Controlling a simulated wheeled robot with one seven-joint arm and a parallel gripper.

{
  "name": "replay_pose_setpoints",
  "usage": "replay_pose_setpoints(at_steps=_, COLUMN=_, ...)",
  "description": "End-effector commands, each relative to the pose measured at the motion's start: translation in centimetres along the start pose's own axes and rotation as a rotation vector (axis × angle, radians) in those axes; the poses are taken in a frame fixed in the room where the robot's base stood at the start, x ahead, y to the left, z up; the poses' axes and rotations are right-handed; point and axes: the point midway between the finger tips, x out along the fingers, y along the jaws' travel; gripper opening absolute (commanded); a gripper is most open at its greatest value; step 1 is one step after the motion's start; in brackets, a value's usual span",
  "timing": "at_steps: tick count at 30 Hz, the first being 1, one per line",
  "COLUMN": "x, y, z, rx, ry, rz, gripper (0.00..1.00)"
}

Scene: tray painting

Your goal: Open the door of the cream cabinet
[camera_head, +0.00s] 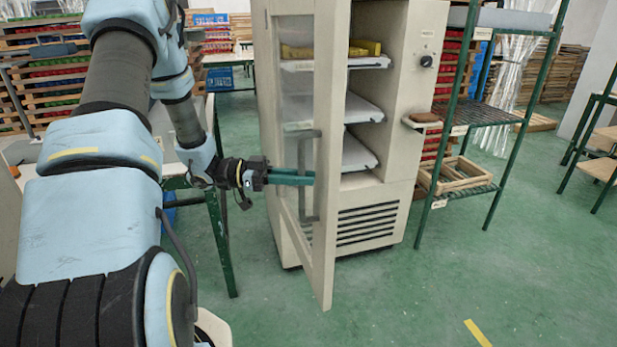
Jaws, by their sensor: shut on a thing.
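The cream cabinet (402,95) stands upright in the middle of the head view. Its glazed door (329,235) is swung part of the way open towards me, showing shelves with white trays inside. A grey vertical bar handle (306,140) is on the door's face. My gripper (306,177) reaches in from the left, and its green fingers are shut on the handle at about mid-height. The exact contact of the fingertips is too small to make out.
A green-legged table (222,235) stands left of the cabinet, near my arm. A green-framed shelf rack (480,112) with a wooden crate (455,176) stands close on the right. The green floor in front of the door is clear apart from a yellow stripe (478,332).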

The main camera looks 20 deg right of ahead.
Motion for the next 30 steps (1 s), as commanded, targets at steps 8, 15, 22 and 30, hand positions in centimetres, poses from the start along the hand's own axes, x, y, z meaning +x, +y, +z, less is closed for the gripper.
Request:
replay_pose_setpoints(at_steps=8, x=0.0, y=0.0, z=-0.2, rx=0.002, ry=0.003, rz=0.000, gripper=0.00)
replay_pose_setpoints(at_steps=15, x=-0.1, y=0.0, z=-0.1, rx=0.002, ry=0.002, rz=-0.001, gripper=0.32)
replay_pose_setpoints(at_steps=22, x=-0.2, y=-0.1, z=0.0, rx=0.001, ry=0.001, rz=-0.002, gripper=0.32)
replay_pose_setpoints(at_steps=30, x=-3.9, y=-0.1, z=0.2, rx=0.004, ry=0.000, rz=-0.006, gripper=0.32)
